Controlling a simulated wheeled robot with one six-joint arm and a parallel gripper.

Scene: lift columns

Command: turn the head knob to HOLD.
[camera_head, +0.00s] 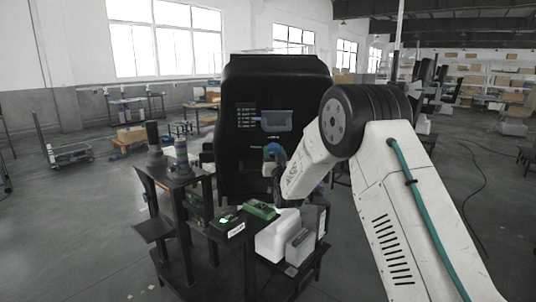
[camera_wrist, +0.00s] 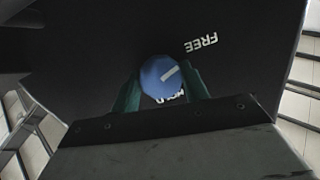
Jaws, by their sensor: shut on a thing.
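The head knob (camera_wrist: 159,79) is a round blue knob with a white pointer line, on a dark panel (camera_wrist: 100,45) in the wrist view. The line slants up and right, roughly toward the upside-down white word FREE (camera_wrist: 201,43). A second white label (camera_wrist: 172,98) shows partly below the knob; its letters are mostly covered. My gripper (camera_wrist: 160,88) has its two teal fingers on either side of the knob and is shut on it.
Below stand dark tables with a green-lit box (camera_head: 228,222), a green device (camera_head: 262,209) and a white container (camera_head: 277,236). Open floor lies at left.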

